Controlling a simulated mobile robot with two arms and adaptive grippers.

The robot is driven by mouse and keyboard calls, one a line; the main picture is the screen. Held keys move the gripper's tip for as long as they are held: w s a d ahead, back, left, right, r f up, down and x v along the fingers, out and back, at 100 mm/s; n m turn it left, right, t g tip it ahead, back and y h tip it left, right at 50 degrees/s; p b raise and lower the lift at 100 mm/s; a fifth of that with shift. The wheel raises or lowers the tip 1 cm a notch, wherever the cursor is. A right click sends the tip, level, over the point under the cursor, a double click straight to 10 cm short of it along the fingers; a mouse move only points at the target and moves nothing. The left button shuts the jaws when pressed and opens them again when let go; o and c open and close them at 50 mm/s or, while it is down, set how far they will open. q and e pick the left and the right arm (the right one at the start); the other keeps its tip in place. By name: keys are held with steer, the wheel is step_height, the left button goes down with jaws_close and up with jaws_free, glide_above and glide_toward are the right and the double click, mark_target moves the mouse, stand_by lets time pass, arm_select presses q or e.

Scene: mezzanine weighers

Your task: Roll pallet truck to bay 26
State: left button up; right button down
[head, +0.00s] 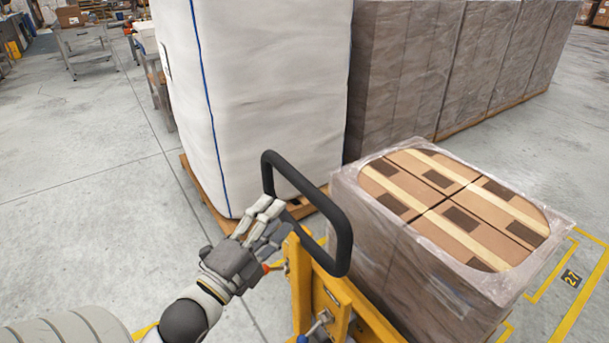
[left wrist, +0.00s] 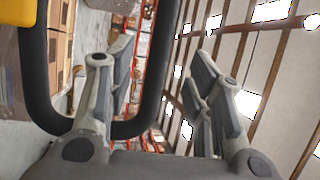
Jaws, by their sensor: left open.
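The yellow pallet truck (head: 335,300) stands in the lower middle of the head view, with a black loop handle (head: 342,232) on top. A shrink-wrapped load of brown cartons (head: 455,215) sits just beyond it. My left gripper (head: 268,222) is open beside the left part of the handle, fingers pointing toward it. In the left wrist view the handle (left wrist: 146,85) passes between the spread fingers in the picture; I cannot tell whether they touch it. My right gripper is in neither view. No marking for bay 26 shows.
A tall white bulk bag (head: 270,90) on a wooden pallet stands just beyond the truck. A row of grey wrapped pallets (head: 440,60) runs behind. Yellow floor lines with a "27" plate (head: 571,278) lie at right.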

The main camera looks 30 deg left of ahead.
mark_target(296, 187)
arm_select(q)
steer(key=w+p, duration=0.1)
steer(key=w+r, duration=0.1)
steer(key=w, duration=0.1)
steer(key=shift+w+a+r+p, duration=0.15)
steer(key=shift+w+r+p, duration=0.1)
steer(key=shift+p, duration=0.1)
steer(key=w, duration=0.1)
steer(key=w+p, duration=0.1)
steer(key=w, duration=0.3)
steer(key=shift+r+p, duration=0.25)
steer(key=shift+p, duration=0.1)
steer(key=shift+w, duration=0.75)
steer(key=c, duration=0.9)
jaws_close()
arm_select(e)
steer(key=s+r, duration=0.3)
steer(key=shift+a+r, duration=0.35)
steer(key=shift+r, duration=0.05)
